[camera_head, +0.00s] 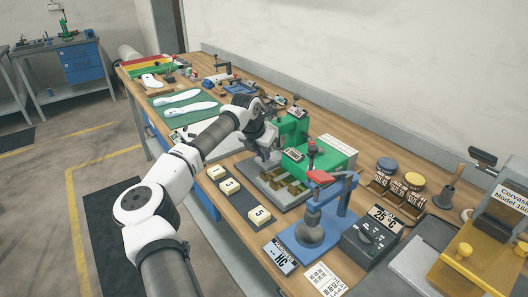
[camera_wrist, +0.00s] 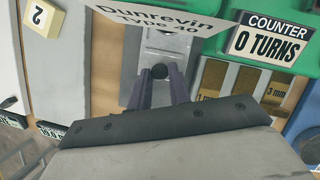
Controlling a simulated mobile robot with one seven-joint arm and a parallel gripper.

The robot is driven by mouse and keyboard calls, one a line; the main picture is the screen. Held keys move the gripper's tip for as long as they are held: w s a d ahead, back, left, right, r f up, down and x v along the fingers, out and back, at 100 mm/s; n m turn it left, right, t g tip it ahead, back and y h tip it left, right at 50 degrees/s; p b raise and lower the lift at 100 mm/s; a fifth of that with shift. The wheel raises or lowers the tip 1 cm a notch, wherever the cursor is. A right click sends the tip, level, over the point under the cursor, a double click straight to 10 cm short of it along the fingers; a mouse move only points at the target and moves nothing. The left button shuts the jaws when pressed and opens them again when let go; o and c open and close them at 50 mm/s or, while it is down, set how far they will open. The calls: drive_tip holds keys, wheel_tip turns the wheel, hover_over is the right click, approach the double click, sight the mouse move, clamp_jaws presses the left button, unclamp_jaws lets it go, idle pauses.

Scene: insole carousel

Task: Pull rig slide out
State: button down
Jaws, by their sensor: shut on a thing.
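In the wrist view, the rig slide (camera_wrist: 165,45) is a grey metal plate running out from under a white sign that reads "Dunrevin Type" and a number. A round black knob (camera_wrist: 159,71) stands at its near end. The two dark fingers of my gripper (camera_wrist: 160,84) are shut on this knob, one on each side. In the head view, my gripper (camera_head: 266,152) is low beside the green rig (camera_head: 293,128); the slide and knob are hidden there by the arm and wrist.
A grey tray (camera_head: 268,193) with brass compartments lies right beside my gripper. Cream numbered blocks (camera_head: 229,186) stand along the bench's front edge. A blue press (camera_head: 312,232) with a red handle stands nearer. The counter (camera_wrist: 266,37) reads "0 TURNS". Green mat (camera_head: 184,106) with white insoles lies farther left.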

drive_tip(key=s+a, duration=0.1)
drive_tip(key=a, duration=0.1)
drive_tip(key=s+a+b, duration=0.1)
drive_tip(key=s+a, duration=0.1)
drive_tip(key=s+a+b, duration=0.1)
drive_tip(key=a, duration=0.1)
drive_tip(key=shift+s, duration=0.15)
drive_tip(key=c, duration=1.3)
unclamp_jaws()
drive_tip(key=b+v, duration=0.2)
drive_tip(key=v, duration=1.1)
drive_tip(key=shift+r+b, duration=0.4)
drive_tip(key=shift+s, duration=0.15)
